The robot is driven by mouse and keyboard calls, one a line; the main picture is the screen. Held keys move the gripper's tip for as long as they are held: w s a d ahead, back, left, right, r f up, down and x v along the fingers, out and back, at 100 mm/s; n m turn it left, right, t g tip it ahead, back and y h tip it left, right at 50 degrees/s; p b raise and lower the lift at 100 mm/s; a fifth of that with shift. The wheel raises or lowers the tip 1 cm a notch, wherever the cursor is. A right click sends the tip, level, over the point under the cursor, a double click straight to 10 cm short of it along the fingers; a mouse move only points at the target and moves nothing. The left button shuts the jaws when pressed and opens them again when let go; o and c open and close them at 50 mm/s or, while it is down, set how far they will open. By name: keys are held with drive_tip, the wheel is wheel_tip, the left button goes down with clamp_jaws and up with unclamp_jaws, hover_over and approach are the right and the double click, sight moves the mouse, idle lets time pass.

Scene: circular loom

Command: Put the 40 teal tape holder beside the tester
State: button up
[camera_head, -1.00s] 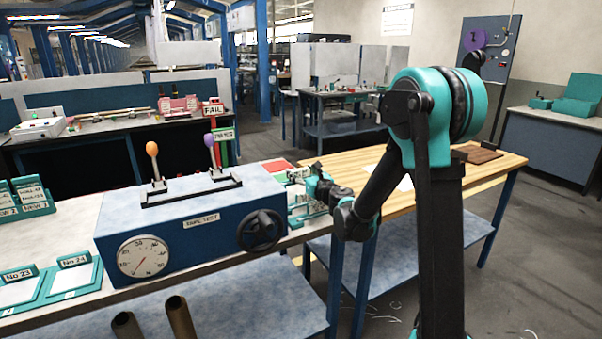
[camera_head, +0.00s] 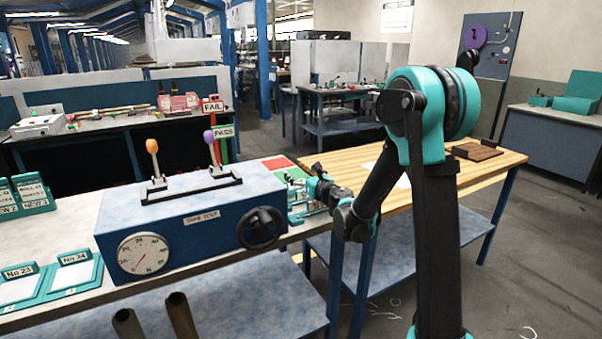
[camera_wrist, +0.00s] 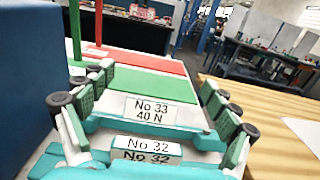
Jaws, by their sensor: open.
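The tester is a blue box (camera_head: 190,226) on the bench in the head view, with a dial, a black handwheel and two levers. It also fills the left edge of the wrist view (camera_wrist: 22,75). A teal holder with a card reading No 33, 40 N (camera_wrist: 150,109) lies ahead in the wrist view, between my finger pads. Nearer plates labelled No 32 (camera_wrist: 148,148) show below it. My gripper (camera_wrist: 157,78) is open, with its fingers on both sides of the holder. In the head view my gripper (camera_head: 306,195) is right of the tester, and the holder is mostly hidden.
Red and green areas (camera_wrist: 145,84) lie on the bench beyond the holder. A wooden table (camera_head: 430,178) stands at right. Teal holders No 23 (camera_head: 22,287) and No 24 (camera_head: 74,273) lie left of the tester. Two upright tubes (camera_head: 180,315) stand below.

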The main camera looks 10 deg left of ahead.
drive_tip(key=shift+r, duration=0.55)
drive_tip(key=v, duration=1.1)
drive_tip(key=shift+s+d, duration=0.15)
drive_tip(key=shift+s+d+r, duration=0.1)
drive_tip(key=shift+s+d, duration=0.05)
drive_tip(key=shift+d, duration=0.1)
drive_tip(key=d+r+m+t+h, duration=0.25)
drive_tip(key=d+m+h, duration=0.35)
drive_tip(key=d+m, duration=0.45)
drive_tip(key=s+d+f+m+g+h, duration=0.2)
drive_tip(key=s+d+f+m+h, duration=0.15)
drive_tip(key=d+m, duration=0.4)
drive_tip(key=s+d+f+m+g+h, duration=0.2)
drive_tip(key=s+d+f+m+h, duration=0.15)
drive_tip(key=d+m, duration=0.4)
drive_tip(key=s+a+f+m+g+y, duration=0.1)
drive_tip(key=s+f+m+g, duration=0.3)
drive_tip(key=s+f+m, duration=0.3)
drive_tip(key=s+a+f+m+g+y, duration=0.2)
drive_tip(key=s+f+m+g, duration=0.3)
drive_tip(key=s+m, duration=0.5)
drive_tip(key=s+f, duration=0.2)
drive_tip(key=s, duration=0.2)
drive_tip(key=shift+a+f, duration=0.3)
